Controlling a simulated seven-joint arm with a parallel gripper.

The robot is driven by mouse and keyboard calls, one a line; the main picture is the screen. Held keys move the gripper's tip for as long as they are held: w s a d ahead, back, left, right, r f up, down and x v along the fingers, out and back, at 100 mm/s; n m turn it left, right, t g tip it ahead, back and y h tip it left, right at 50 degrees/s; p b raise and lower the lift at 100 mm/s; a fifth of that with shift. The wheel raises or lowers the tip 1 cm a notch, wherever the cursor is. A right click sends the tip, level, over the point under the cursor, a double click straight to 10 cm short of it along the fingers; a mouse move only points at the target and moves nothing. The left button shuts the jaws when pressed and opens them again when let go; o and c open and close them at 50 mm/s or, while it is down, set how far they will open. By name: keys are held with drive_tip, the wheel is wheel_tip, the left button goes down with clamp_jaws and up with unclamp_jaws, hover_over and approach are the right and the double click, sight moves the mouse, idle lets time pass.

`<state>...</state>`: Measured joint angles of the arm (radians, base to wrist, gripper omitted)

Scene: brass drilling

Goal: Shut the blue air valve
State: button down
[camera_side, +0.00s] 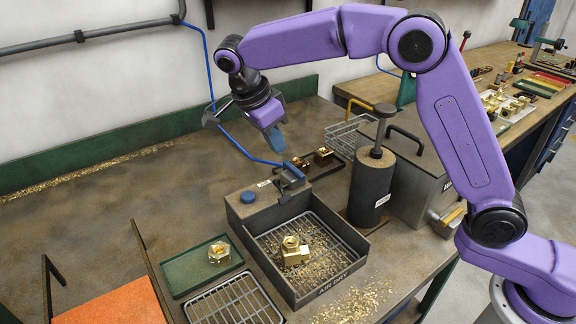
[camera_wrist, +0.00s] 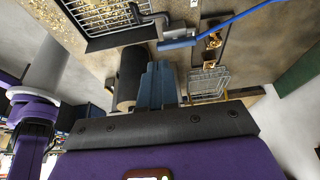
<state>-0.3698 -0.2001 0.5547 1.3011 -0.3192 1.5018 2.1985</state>
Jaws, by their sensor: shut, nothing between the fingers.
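A blue hose (camera_side: 232,140) runs down from the wall pipe to a grey fitting with a small blue handle (camera_side: 294,171) at the back of the air-dry tray. A round blue knob (camera_side: 248,197) sits on the grey box to its left. I cannot tell for certain which blue part is the valve, or its position. In the wrist view the hose (camera_wrist: 235,22) ends at a blue-grey fitting (camera_wrist: 178,43) beyond my fingers. My gripper (camera_side: 278,143) is shut and empty, above and behind the fitting and apart from it. Its blue fingers fill the middle of the wrist view (camera_wrist: 155,82).
The air-dry tray (camera_side: 346,274) holds a brass part (camera_side: 293,252) and shavings. A dark cylinder (camera_side: 369,190) with an upright post stands right of the fitting. A wire basket (camera_side: 345,137) and a grey lidded box (camera_side: 420,180) stand behind. The bench at left is open.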

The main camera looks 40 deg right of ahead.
sight(290, 170)
drive_tip(key=x, duration=1)
